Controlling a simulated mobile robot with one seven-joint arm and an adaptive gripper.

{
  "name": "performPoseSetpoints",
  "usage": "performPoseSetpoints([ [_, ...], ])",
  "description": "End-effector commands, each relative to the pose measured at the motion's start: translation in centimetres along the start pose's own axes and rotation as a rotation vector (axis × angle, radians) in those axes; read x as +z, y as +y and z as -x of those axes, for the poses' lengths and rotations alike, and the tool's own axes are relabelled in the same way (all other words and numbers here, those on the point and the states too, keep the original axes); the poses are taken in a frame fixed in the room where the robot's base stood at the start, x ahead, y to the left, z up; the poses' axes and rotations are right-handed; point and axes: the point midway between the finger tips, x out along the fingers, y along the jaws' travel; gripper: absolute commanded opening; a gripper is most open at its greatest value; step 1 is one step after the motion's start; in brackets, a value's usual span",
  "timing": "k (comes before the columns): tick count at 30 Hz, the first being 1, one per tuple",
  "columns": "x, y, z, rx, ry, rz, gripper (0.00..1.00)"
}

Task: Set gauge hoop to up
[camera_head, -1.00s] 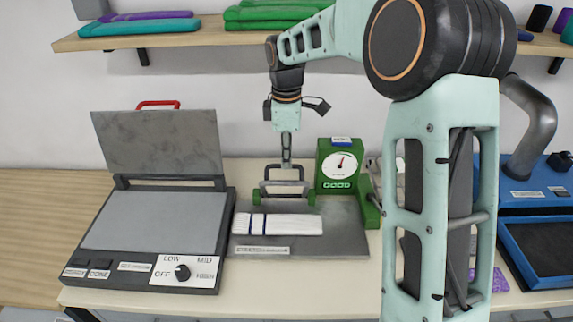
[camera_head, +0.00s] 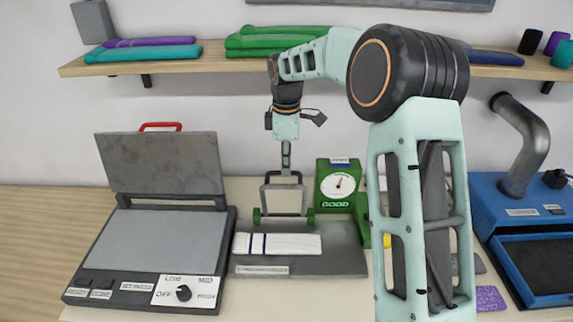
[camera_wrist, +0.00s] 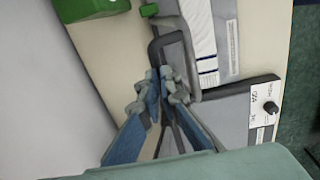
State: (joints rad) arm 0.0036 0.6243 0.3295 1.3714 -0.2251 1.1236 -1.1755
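The gauge hoop (camera_head: 266,196) is a dark grey frame with green feet, at the back of the grey gauge plate (camera_head: 345,262). It stands nearly upright. My gripper (camera_head: 286,172) is at its top bar, pointing down. In the wrist view the fingers of my gripper (camera_wrist: 158,78) are close together, with a bar of the hoop (camera_wrist: 188,55) running in between them; they look shut on it. The green gauge with a round white dial (camera_head: 338,184) stands right of the hoop. A white folded knit with blue stripes (camera_head: 290,244) lies on the plate in front.
An open press (camera_head: 150,245) with a knob stands left, its lid raised. A blue machine (camera_head: 510,205) with a grey pipe stands right. A shelf (camera_head: 215,60) with folded cloths runs behind my arm. My arm hides part of the table right of the gauge.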

Motion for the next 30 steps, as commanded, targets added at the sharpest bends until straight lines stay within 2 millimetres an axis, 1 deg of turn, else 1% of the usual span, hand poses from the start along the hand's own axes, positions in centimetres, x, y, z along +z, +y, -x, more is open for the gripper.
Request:
performPoseSetpoints([
  [1, 0.6, -1.1, -2.2, -0.041, -0.014, 0.003, 0.1],
  [6, 0.6, -1.1, -2.2, -0.04, -0.014, 0.002, 0.27],
  [21, 0.4, -0.9, -1.6, -0.034, -0.01, 0.002, 0.27],
  [23, 0.4, -0.9, -1.5, -0.033, -0.01, 0.002, 0.27],
  [26, 0.3, -0.8, -0.6, -0.032, -0.009, 0.002, 0.27],
  [29, 0.2, -0.7, 1.1, -0.029, -0.008, 0.002, 0.27],
  [30, 0.2, -0.7, 2.0, -0.027, -0.007, 0.002, 0.27],
])
